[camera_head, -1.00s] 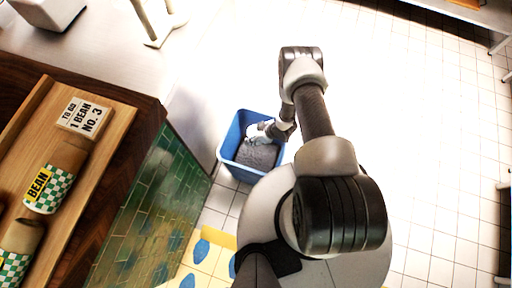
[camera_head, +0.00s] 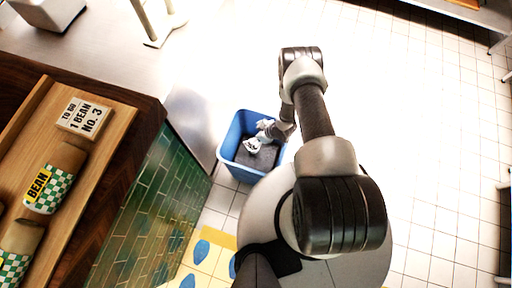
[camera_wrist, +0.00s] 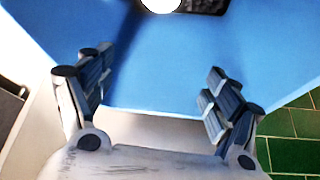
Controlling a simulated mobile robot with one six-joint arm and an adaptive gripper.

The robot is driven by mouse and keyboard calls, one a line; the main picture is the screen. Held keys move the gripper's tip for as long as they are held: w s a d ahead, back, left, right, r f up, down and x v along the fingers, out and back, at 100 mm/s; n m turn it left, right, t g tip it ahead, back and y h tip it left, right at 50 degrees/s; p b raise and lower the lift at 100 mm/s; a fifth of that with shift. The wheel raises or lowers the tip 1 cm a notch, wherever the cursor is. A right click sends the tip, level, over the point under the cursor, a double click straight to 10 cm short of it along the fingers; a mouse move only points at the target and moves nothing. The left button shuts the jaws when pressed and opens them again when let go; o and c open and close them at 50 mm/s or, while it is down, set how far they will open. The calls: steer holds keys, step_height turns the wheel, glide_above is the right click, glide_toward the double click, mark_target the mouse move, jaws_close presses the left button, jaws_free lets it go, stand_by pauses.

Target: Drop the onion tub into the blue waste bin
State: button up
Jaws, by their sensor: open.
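The blue waste bin (camera_head: 240,173) stands on the floor at the centre left of the head view, with a dark grey surface (camera_head: 265,158) inside. My gripper (camera_head: 267,127) reaches down into its opening. A small white thing (camera_head: 252,146) shows in the bin just below my gripper; it looks like the onion tub, but it is too small to be sure. In the wrist view my gripper (camera_wrist: 156,66) has its fingers wide apart with nothing between them. The bin's blue wall (camera_wrist: 160,85) lies beyond them. A bright white round thing (camera_wrist: 160,4) is cut off at the top edge.
A wooden counter with a green tiled side (camera_head: 150,215) stands to the left of the bin. It bears a wooden tray (camera_head: 98,143) with a sign and bean packs. A yellow and blue mat (camera_head: 205,258) lies below the bin. The white tiled floor is clear at right.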

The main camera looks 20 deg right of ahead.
steer(key=v, duration=1.2)
steer(key=shift+w+r, duration=0.1)
steer(key=shift+w, duration=0.05)
